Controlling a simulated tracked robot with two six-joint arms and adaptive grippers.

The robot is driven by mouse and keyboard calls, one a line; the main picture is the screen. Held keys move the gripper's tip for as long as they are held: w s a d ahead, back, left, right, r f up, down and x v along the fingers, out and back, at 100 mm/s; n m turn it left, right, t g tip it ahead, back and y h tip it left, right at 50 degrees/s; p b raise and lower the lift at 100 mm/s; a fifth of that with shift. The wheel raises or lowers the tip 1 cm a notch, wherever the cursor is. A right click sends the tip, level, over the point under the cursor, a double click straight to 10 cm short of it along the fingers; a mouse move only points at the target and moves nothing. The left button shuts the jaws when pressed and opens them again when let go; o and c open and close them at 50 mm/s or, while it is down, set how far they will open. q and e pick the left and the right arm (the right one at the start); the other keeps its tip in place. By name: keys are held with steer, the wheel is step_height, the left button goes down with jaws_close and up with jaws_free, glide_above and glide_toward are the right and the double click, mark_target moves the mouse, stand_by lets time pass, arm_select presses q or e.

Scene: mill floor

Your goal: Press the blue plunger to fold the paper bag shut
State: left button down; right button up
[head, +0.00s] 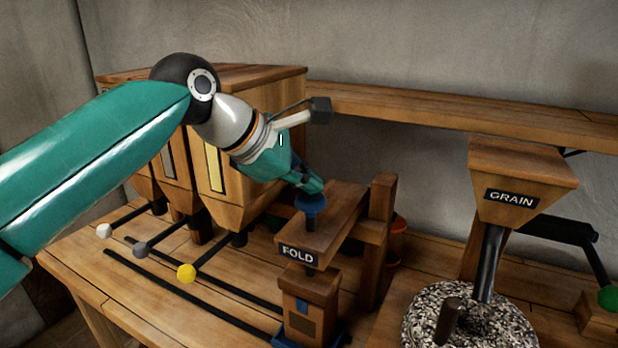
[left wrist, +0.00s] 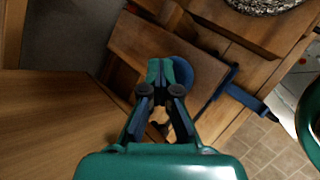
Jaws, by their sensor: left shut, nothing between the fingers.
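The blue plunger (head: 310,203) sits on top of the wooden press marked FOLD (head: 298,254). My left gripper (head: 312,187) is shut and empty, with its fingertips right at the plunger's top. I cannot tell if they touch it. In the left wrist view the closed fingertips (left wrist: 160,72) overlap the round blue plunger (left wrist: 187,75), which shows mostly to their right. Under the press head stands a brown upright block with a dark label (head: 303,320); it may be the paper bag, but I cannot tell. My right gripper is not in view.
Wooden bins stand behind the arm, with rods ending in a white, a grey and a yellow knob (head: 186,273). A GRAIN hopper (head: 521,177) and a round millstone (head: 500,325) are on the right. A wooden shelf (head: 460,112) runs along the wall.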

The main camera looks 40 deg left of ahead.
arm_select(q)
steer(key=shift+f, duration=0.35)
steer(key=shift+r, duration=0.1)
stand_by(0.4)
steer(key=shift+r+p, duration=2.4)
steer(key=shift+r, duration=0.05)
step_height(320, 180, up, 5)
steer(key=p, duration=0.5)
